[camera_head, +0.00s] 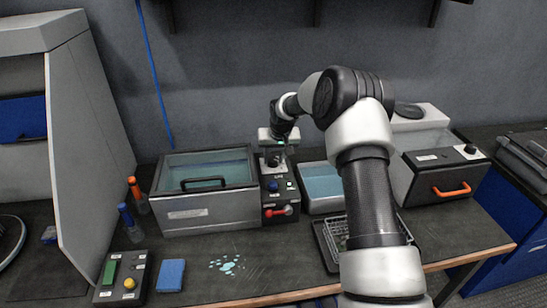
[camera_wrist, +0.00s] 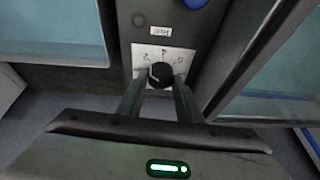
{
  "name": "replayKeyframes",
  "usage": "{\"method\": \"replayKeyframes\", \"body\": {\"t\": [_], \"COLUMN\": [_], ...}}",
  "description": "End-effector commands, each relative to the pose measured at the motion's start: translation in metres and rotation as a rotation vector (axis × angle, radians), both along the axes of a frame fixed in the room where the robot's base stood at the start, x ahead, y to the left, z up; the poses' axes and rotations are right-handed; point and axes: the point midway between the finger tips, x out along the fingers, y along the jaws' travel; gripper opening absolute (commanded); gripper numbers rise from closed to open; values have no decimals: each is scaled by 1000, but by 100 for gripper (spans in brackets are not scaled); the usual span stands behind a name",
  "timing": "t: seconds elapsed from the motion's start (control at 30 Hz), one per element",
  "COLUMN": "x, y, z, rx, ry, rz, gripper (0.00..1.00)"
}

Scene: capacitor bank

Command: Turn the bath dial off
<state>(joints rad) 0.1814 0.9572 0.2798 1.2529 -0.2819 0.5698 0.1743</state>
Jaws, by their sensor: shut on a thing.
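The bath dial is a small black round knob (camera_wrist: 160,74) on a white scale plate (camera_wrist: 178,54) with upside-down markings in the wrist view. A pale mark shows on the knob's left side. My gripper (camera_wrist: 159,84) has one finger on each side of the knob and is shut on it. In the head view my gripper (camera_head: 277,150) is over the far end of the narrow dark control box (camera_head: 268,206) and hides the dial there.
A lidded bath (camera_head: 208,207) stands directly left of the control box, and an open tray of blue liquid (camera_head: 321,181) right of it. The box also carries a blue knob (camera_head: 272,186) and a red lever (camera_head: 281,210). A button box (camera_head: 122,277) sits front left.

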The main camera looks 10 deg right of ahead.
Motion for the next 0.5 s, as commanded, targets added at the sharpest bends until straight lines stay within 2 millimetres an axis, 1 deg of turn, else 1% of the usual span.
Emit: {"method": "replayKeyframes", "body": {"t": [0.3,0.5], "x": [2,2], "y": [-2,-3], "z": [0,0], "rx": [5,3], "ry": [-1,-1], "rz": [286,437], "gripper": [10,10]}}
